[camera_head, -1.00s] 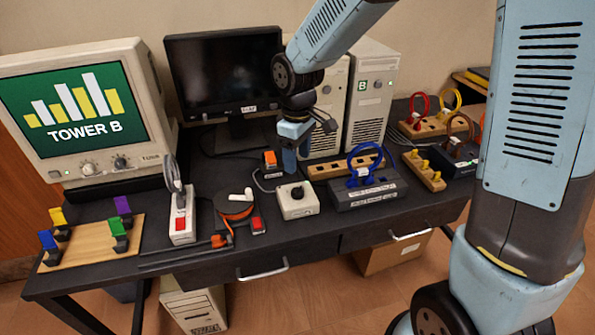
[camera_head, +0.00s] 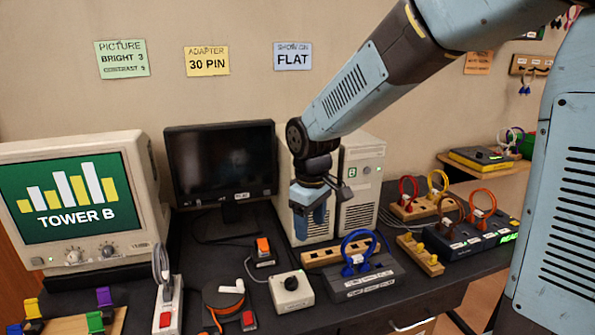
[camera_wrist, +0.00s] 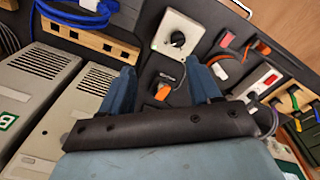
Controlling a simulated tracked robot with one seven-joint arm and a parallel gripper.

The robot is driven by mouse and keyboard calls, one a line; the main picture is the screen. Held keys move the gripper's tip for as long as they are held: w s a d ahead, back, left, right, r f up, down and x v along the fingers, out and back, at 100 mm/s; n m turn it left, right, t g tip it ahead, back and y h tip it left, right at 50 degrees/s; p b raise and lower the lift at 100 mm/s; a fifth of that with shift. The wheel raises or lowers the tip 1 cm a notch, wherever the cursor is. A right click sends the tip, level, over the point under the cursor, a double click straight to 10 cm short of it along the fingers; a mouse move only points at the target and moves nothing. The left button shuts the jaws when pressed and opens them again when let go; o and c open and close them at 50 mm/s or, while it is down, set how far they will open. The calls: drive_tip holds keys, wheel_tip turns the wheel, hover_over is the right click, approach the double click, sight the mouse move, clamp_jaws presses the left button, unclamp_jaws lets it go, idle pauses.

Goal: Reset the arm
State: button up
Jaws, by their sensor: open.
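My gripper (camera_head: 312,205) hangs from my arm above the back of the black desk, in front of the computer towers. In the wrist view my gripper (camera_wrist: 165,85) has its two blue fingers spread apart with nothing between them. Beyond the fingers lie a white box with a black knob (camera_wrist: 178,38) and a small orange switch (camera_wrist: 162,92). In the head view the white knob box (camera_head: 291,291) stands on the desk below and left of the gripper, apart from it.
A monitor reading TOWER B (camera_head: 70,200) and a dark flat screen (camera_head: 220,162) stand at the left and back. A blue cable coil (camera_head: 358,250) sits on a dark box. A wooden board with coloured clips (camera_head: 70,325) lies front left. Air above the desk is free.

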drive_tip(key=s+d+r+m+t, duration=0.2)
drive_tip(key=s+d+r+m, duration=0.3)
drive_tip(key=s+d, duration=0.3)
drive_tip(key=s+d+r+m+t, duration=0.2)
drive_tip(key=s+d+r+m, duration=0.3)
drive_tip(key=d, duration=0.8)
wheel_tip(320, 180, up, 2)
drive_tip(key=s, duration=0.2)
drive_tip(key=shift+s+m+t, duration=0.3)
drive_tip(key=shift+s+t, duration=0.1)
drive_tip(key=shift+r, duration=0.1)
drive_tip(key=shift+c, duration=0.2)
